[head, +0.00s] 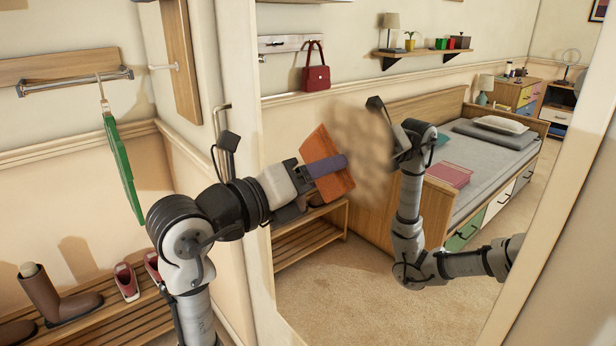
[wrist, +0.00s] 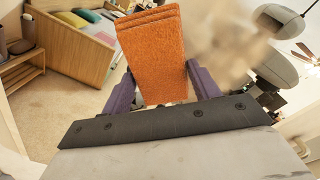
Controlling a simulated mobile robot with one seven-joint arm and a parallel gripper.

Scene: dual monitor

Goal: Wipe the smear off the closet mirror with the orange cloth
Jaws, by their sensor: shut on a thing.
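My gripper (head: 318,170) is shut on the orange cloth (head: 326,146), which is a folded, roughly rectangular piece. In the wrist view the orange cloth (wrist: 152,50) stands up between the two purple fingers of my gripper (wrist: 160,92). The closet mirror (head: 330,285) fills the middle and right of the head view and reflects the room and my arm. A brownish smear (head: 362,145) is on the mirror just right of the cloth. In the wrist view the blurry smear (wrist: 225,45) is right of the cloth. I cannot tell whether the cloth touches the glass.
Left of the mirror, a wooden shoe rack (head: 130,318) holds boots (head: 62,298) and red shoes (head: 126,281). The bed (head: 500,150), a red handbag (head: 316,72) and a wall shelf (head: 425,52) show as reflections.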

